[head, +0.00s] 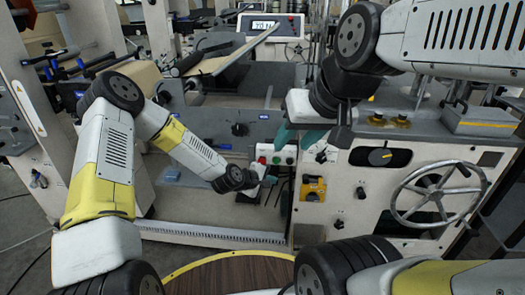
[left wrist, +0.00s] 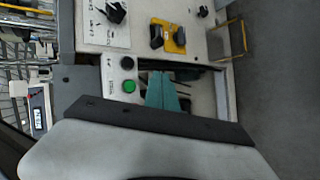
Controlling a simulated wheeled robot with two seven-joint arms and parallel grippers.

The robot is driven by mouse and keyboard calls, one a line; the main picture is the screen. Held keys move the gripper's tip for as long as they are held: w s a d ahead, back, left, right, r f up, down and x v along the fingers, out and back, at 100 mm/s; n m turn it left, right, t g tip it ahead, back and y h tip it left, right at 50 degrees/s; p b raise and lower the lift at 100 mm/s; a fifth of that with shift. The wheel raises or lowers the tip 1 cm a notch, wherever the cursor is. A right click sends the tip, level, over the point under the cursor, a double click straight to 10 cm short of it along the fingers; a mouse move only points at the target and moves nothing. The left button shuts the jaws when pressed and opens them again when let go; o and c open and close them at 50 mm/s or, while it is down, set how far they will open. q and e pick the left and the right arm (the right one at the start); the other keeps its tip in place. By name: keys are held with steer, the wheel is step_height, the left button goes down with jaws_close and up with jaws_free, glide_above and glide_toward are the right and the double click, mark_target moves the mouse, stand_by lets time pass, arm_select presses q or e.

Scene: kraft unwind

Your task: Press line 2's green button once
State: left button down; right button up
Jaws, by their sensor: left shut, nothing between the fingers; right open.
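A small button panel (head: 283,149) on the machine front holds a red button (head: 262,160), a green button (head: 276,161) and a dark button (head: 291,161). In the left wrist view the green button (left wrist: 130,86) sits below a black button (left wrist: 127,63); the red one is hidden there. No line number is legible. My left gripper (head: 270,179) is shut and empty, just below the panel. Its teal fingers (left wrist: 162,90) appear to the right of the green button in the left wrist view; contact cannot be told. My right gripper (head: 298,137) is open, its teal fingers apart above the panel.
A yellow switch unit (head: 313,188) is right of the panel, with a spoked handwheel (head: 438,193) farther right. A display (head: 270,27) stands at the back. A round wooden table (head: 232,273) is at the front. A dark recess lies beneath the panel.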

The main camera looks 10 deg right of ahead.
mark_target(276, 161)
arm_select(q)
steer(key=shift+w+d+f+n, duration=0.3)
steer(key=shift+f+n, duration=0.3)
steer(key=w+d, duration=0.2)
steer(key=w, duration=0.6)
steer(key=shift+w+d, duration=0.2)
steer(key=shift+w, duration=0.05)
steer(key=shift+w, duration=0.15)
stand_by(1.8)
steer(key=shift+w+d, duration=0.1)
steer(key=shift+w, duration=0.15)
steer(key=shift+w+d, duration=0.15)
steer(key=shift+w, duration=0.3)
stand_by(0.7)
steer(key=shift+s, duration=0.1)
steer(key=shift+s+a, duration=0.25)
steer(key=shift+s, duration=0.5)
